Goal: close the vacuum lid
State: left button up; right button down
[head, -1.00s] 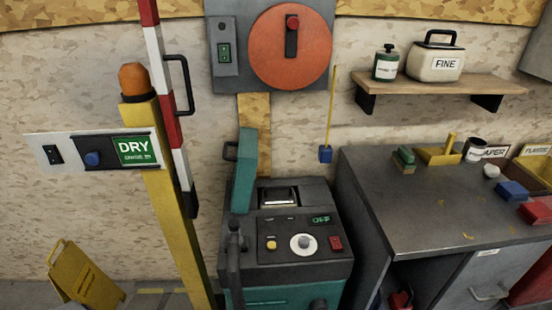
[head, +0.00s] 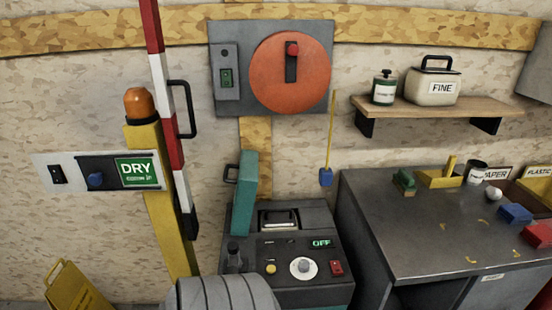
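The vacuum (head: 300,291) is a dark grey and teal machine standing against the wall in the head view. Its teal lid (head: 246,194) stands upright, open, at the left edge of the top, with a dark handle (head: 231,172) on its left side. An opening (head: 279,219) shows in the top behind the panel. The panel has a white dial (head: 303,267), a yellow button, a red switch and a display reading OFF. A grey rounded arm link of mine covers the vacuum's lower left front. Neither gripper shows.
A yellow post (head: 165,205) with a red and white barrier bar (head: 164,90) stands just left of the lid. A grey workbench (head: 430,225) with small items is close on the right. A yellow floor sign (head: 75,288) is at the lower left.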

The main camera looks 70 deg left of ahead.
aim_at(247, 182)
jog(key=k, duration=1.05)
jog(key=u, duration=2.1)
jog(key=i, duration=0.5)
jog(key=z, duration=0.15)
jog(key=k, duration=0.3)
jog(key=u, duration=0.5)
jog(key=i, duration=0.7)
jog(key=z, duration=0.6)
